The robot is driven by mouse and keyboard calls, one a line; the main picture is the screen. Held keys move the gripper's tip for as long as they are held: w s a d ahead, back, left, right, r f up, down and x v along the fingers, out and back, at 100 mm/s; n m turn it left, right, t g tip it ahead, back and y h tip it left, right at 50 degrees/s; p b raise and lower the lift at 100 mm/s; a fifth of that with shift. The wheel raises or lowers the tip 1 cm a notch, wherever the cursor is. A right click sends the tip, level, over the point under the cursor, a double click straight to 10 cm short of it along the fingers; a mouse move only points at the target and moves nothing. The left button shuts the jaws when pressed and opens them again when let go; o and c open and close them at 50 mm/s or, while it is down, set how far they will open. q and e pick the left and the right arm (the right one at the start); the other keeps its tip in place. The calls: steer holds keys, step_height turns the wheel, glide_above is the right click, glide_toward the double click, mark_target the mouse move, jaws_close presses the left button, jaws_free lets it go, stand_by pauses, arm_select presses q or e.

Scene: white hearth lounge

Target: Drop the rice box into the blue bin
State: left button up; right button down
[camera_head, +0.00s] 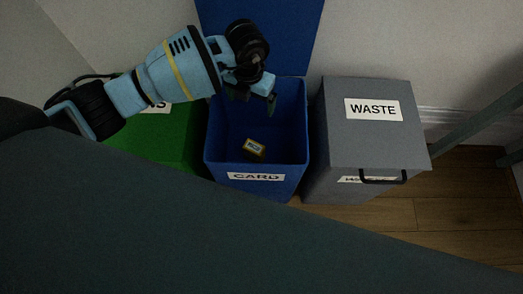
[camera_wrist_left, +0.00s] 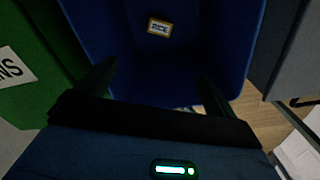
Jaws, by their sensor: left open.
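The rice box (camera_head: 254,148) is small, with a yellowish edge and a pale label. It is inside the blue bin (camera_head: 296,158), whose front carries a "CARD" label. In the left wrist view the rice box (camera_wrist_left: 159,27) shows its "RICE" label deep in the blue bin (camera_wrist_left: 205,40). My left gripper (camera_head: 258,100) is above the bin's opening, apart from the box. In the left wrist view its two fingers (camera_wrist_left: 158,82) are spread with nothing between them. My right gripper is in neither view.
A green bin (camera_head: 170,140) stands left of the blue bin. A grey bin (camera_head: 365,140) labelled "WASTE", with a closed top and a dark handle, stands to the right. A pale wall is close behind.

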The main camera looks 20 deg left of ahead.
arm_select(q)
step_height(320, 180, up, 8)
steer(key=p, duration=0.1)
stand_by(0.4)
steer(key=shift+f, duration=0.1)
stand_by(0.4)
